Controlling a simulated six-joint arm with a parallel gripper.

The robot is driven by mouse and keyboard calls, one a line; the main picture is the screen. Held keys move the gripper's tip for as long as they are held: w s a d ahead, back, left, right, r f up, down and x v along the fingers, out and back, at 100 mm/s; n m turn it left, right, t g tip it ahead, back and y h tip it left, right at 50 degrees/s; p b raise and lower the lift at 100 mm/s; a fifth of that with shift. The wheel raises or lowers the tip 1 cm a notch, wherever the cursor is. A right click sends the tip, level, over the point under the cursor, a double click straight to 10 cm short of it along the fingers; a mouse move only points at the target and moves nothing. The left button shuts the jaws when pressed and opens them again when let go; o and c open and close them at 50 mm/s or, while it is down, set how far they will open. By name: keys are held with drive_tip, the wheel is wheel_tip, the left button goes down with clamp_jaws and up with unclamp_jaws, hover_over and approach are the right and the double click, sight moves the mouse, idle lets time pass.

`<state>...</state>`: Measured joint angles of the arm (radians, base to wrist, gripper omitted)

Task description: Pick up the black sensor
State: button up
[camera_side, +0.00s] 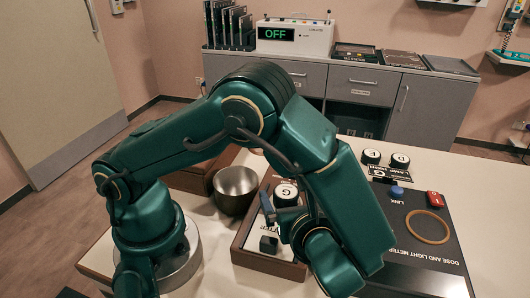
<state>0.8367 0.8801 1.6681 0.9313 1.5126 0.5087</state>
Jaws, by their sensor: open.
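A small black block (268,244), which I take to be the black sensor, sits at the front left of a wooden-rimmed tray (262,262). My gripper (276,218) is over the tray, just above and behind the block in the picture. It is open, with one dark finger showing clearly. The other finger is mostly hidden by my wrist. I see no contact with the block, but the exact gap cannot be told from this view.
A black cylinder with a lettered white top (286,193) stands in the tray behind my gripper. A metal bowl (235,190) is left of it. At right lies a dark meter panel (425,255) with a blue knob (397,192) and a red button (435,199). Two lettered cylinders (371,157) stand behind.

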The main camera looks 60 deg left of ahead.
sight(286, 191)
drive_tip(key=shift+x, duration=1.15)
drive_tip(key=c, duration=1.5)
drive_tip(key=shift+c, duration=0.2)
drive_tip(key=shift+r, duration=0.2)
wheel_tip(286, 191, up, 4)
drive_tip(key=shift+r, duration=0.1)
drive_tip(key=s+a+r, duration=0.5)
drive_tip(key=a+r, duration=0.1)
drive_tip(key=a, duration=0.4)
drive_tip(key=shift+a+r, duration=0.25)
